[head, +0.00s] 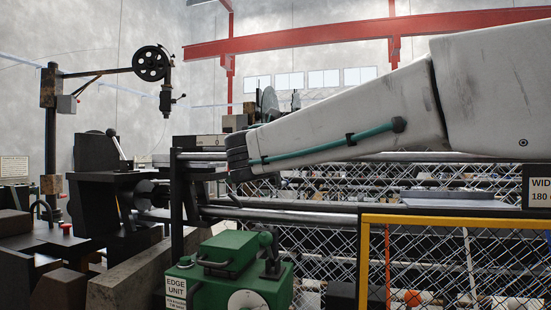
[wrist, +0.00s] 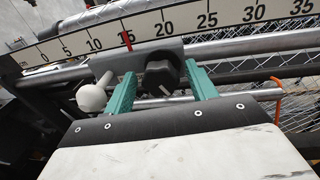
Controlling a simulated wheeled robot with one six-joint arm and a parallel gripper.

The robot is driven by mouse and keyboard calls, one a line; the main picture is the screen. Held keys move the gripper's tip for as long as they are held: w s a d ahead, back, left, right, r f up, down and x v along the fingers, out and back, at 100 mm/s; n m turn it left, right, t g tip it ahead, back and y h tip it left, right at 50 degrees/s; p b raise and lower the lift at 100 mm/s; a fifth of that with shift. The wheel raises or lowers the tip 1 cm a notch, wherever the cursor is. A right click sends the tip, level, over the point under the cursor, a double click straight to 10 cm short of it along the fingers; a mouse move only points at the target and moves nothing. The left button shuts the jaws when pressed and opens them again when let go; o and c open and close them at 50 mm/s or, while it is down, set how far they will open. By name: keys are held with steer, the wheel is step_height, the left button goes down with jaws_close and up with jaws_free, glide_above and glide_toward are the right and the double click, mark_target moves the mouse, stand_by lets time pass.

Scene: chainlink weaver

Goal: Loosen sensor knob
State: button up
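A black knob (wrist: 162,74) sits on a dark grey sensor block (wrist: 135,62) below a white scale in the wrist view. A pale ball-ended lever (wrist: 92,97) sticks out at the block's left. My gripper (wrist: 159,74) has two teal fingers, one on each side of the black knob, with a visible gap on both sides; it is open and does not appear to touch the knob. In the head view my arm reaches left to the machine's rails, and the knob and fingertips cannot be made out there.
The numbered scale (wrist: 181,23) with a red pointer (wrist: 127,40) runs behind the block. Metal rails (wrist: 250,45) and chain-link mesh lie close by. In the head view a green edge unit (head: 228,252) stands below my arm, and a yellow frame (head: 450,219) stands at right.

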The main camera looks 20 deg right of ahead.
steer(key=v, duration=0.7)
steer(key=shift+s+a, duration=0.2)
steer(key=shift+s, duration=0.1)
steer(key=s+d+f+m+g+y, duration=0.1)
steer(key=s+d+f+m+g, duration=0.3)
steer(key=f+m, duration=0.4)
steer(key=s+d+f+m+g+y, duration=0.15)
steer(key=s+f+m+g, duration=0.25)
steer(key=s+f+m, duration=0.45)
steer(key=s+d+f+m+g+y, duration=0.1)
steer(key=s+f+m+g+y, duration=0.5)
steer(key=s+f+m, duration=0.7)
steer(key=s+f, duration=0.2)
steer(key=s, duration=0.3)
steer(key=shift+s+d+f+m, duration=0.25)
steer(key=shift+d+f+m, duration=0.1)
steer(key=shift+d+f, duration=0.05)
